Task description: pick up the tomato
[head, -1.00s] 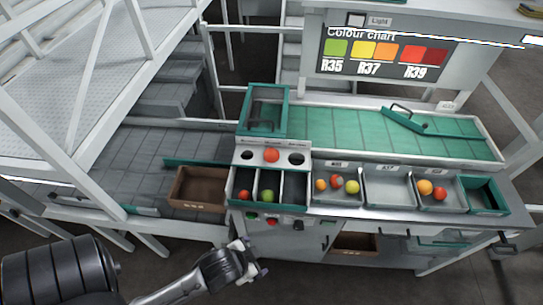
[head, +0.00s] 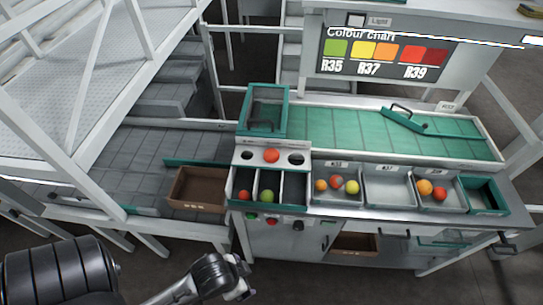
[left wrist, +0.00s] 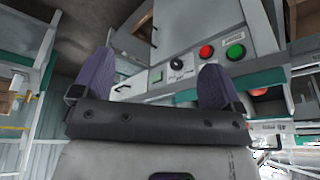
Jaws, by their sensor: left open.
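Several tomatoes lie at the bench in the head view. An orange-red tomato (head: 271,155) sits at the middle opening of the white sloping panel. Below it, a red tomato (head: 245,195) is in the left narrow bin and a green one (head: 267,196) in the middle bin; the right narrow bin looks empty. Which tomato the task means I cannot tell. My left gripper (head: 244,278) is low in front of the bench, apart from all tomatoes. In the left wrist view its purple fingers (left wrist: 155,85) are spread, with nothing between them. My right gripper is not in view.
Grey trays on the right hold mixed tomatoes (head: 352,187) and orange-red ones (head: 425,187); the tray between (head: 390,193) is empty. A brown crate (head: 197,189) stands left of the narrow bins. Red and green buttons (left wrist: 206,52) are on the bench front.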

